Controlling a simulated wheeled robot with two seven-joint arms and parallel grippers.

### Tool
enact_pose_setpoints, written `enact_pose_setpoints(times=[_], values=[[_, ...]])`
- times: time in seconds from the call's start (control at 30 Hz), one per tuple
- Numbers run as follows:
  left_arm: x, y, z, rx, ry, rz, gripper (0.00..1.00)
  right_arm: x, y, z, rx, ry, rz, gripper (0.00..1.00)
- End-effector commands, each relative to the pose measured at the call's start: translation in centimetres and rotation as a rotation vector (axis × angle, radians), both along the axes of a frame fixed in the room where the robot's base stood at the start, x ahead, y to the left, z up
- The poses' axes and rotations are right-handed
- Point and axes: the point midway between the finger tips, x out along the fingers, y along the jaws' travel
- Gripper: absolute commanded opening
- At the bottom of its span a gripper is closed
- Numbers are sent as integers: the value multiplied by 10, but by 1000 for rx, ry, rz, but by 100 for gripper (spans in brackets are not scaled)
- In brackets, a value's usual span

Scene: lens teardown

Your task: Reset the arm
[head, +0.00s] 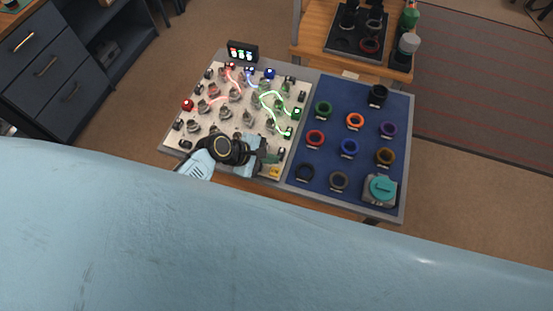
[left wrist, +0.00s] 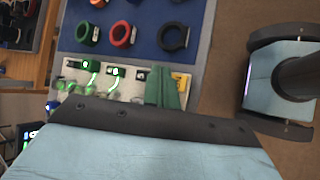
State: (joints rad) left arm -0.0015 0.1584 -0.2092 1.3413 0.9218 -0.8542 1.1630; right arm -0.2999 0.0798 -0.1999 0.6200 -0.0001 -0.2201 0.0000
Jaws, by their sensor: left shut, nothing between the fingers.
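My left gripper (head: 270,157) is over the front right part of the white board (head: 212,137), close to the border with the blue mat. Its dark green fingers are together, and they also show in the left wrist view (left wrist: 165,92). Nothing is held between them. My left arm comes in from the left and hides part of the board's front.
The board carries posts, glowing wires and a small display (head: 242,52). The blue mat (head: 332,125) holds several coloured rings, a black ring (head: 305,172) and a teal-topped device (head: 380,190). Behind stands a wooden table (head: 305,47) with a black tray (head: 345,42).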

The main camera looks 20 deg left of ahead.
Motion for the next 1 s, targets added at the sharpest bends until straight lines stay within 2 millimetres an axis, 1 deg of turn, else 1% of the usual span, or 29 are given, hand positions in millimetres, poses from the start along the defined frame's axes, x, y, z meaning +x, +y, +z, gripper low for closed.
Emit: enact_pose_setpoints(times=[0.27,0.37,0.47,0.57,0.63,0.7,0.8,1.0], values=[[-1,0,0,2,-2,-3,0,0,1,0,1,0,-1,49],[-8,-2,3,30,-26,-50,0,0,1,0,1,0,-1,49],[-25,-4,11,116,-94,-180,0,0,1,0,1,0,-1,49],[-52,-3,26,258,-197,-378,0,0,1,0,1,0,-1,49],[-73,2,39,374,-268,-528,0,0,1,0,1,0,-1,49],[-92,11,52,491,-327,-670,0,0,1,0,1,0,-1,49],[-114,26,72,639,-384,-838,0,0,1,0,1,0,-1,49],[-144,51,104,833,-426,-1048,0,0,1,0,1,0,0,49]])
